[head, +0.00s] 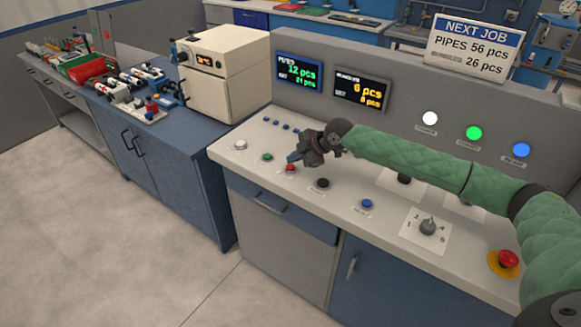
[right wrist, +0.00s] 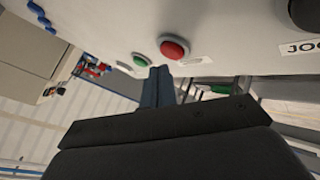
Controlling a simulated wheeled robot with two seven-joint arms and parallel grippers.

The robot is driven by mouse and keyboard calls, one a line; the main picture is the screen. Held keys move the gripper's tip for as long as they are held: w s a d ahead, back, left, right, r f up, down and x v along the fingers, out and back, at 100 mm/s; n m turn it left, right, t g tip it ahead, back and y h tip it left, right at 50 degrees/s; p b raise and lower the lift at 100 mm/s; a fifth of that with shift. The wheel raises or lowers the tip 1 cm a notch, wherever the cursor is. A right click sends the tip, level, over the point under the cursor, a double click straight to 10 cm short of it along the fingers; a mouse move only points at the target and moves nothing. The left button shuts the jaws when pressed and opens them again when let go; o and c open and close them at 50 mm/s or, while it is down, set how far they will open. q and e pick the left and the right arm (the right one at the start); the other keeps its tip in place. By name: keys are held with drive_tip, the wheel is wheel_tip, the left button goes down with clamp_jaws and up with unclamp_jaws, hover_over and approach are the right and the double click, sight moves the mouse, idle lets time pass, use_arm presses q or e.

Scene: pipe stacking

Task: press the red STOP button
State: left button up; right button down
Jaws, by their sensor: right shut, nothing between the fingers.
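The small red button (head: 290,167) sits in the front row of the console, between a green button (head: 267,157) and a black one (head: 323,183). Its label is too small to read. My right gripper (head: 294,157) is shut and empty, with its blue fingertips just above and behind the red button. In the right wrist view the red button (right wrist: 174,48) is close beyond the shut fingertips (right wrist: 158,76), a little to their right, with the green button (right wrist: 140,60) to the left. I cannot tell whether they touch. My left gripper is out of view.
A larger red mushroom button (head: 508,258) on a yellow base is at the console's right end. A rotary knob (head: 428,227) and a blue button (head: 367,203) lie between. Two screens (head: 299,73) stand behind, and a beige machine (head: 223,75) is on the left.

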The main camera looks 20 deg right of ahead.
drive_tip(key=shift+f, duration=0.2)
idle(0.6)
drive_tip(key=shift+f, duration=0.2)
drive_tip(key=shift+f, duration=0.3)
idle(0.7)
drive_tip(key=shift+f, duration=0.1)
idle(0.3)
drive_tip(key=shift+r, duration=0.65)
drive_tip(key=shift+r+p, duration=0.15)
drive_tip(key=shift+p, duration=0.15)
